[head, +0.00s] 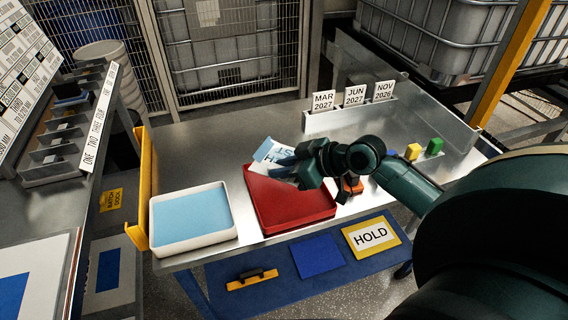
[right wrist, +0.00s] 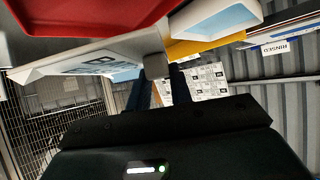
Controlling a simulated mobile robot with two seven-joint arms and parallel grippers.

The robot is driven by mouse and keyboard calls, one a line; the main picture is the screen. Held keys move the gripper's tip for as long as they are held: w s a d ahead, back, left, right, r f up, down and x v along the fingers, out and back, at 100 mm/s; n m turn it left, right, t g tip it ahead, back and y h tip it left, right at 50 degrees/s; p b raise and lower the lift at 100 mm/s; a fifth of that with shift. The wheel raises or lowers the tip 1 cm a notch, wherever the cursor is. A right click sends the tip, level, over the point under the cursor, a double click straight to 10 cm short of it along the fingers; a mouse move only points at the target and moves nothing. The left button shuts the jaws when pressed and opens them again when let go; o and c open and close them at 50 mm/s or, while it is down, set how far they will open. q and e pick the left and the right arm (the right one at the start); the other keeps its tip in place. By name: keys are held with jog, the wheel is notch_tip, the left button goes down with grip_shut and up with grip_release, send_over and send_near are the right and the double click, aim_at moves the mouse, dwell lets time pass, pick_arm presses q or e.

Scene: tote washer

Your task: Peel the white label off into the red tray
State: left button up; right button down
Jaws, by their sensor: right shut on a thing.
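The white label (head: 268,152) has dark lettering and a light blue end. My right gripper (head: 290,165) is shut on it above the far left part of the red tray (head: 300,212). The label is tilted, and the gripper hides part of it. In the right wrist view the label (right wrist: 85,62) stretches left from the fingertips, and the red tray (right wrist: 75,15) shows at the top. I cannot tell whether the label touches the tray. My left gripper is not in view.
A white tray with a light blue inside (head: 190,218) stands left of the red tray, by a yellow panel (head: 141,195). Date cards (head: 354,95) stand at the back. Yellow (head: 413,152) and green (head: 435,146) blocks are at right. A HOLD sign (head: 371,236) lies below.

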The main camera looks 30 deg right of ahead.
aim_at(284, 181)
jog(key=shift+f+b, duration=1)
jog(key=shift+f, duration=0.95)
pick_arm(q)
jog(key=shift+d+f+h, duration=0.15)
jog(key=shift+d+h, duration=0.15)
jog(key=shift+d, duration=0.2)
pick_arm(e)
jog(key=shift+f, duration=0.25)
pick_arm(q)
jog(key=shift+w+t, duration=0.15)
jog(key=shift+t, duration=0.15)
pick_arm(e)
jog(key=shift+f, duration=0.1)
jog(key=shift+f+b, duration=0.35)
pick_arm(q)
jog(key=shift+f, duration=0.25)
pick_arm(e)
jog(key=shift+f, duration=0.15)
pick_arm(q)
jog(key=shift+f+b, duration=0.4)
pick_arm(e)
jog(key=shift+f, duration=0.55)
jog(key=shift+f, duration=0.1)
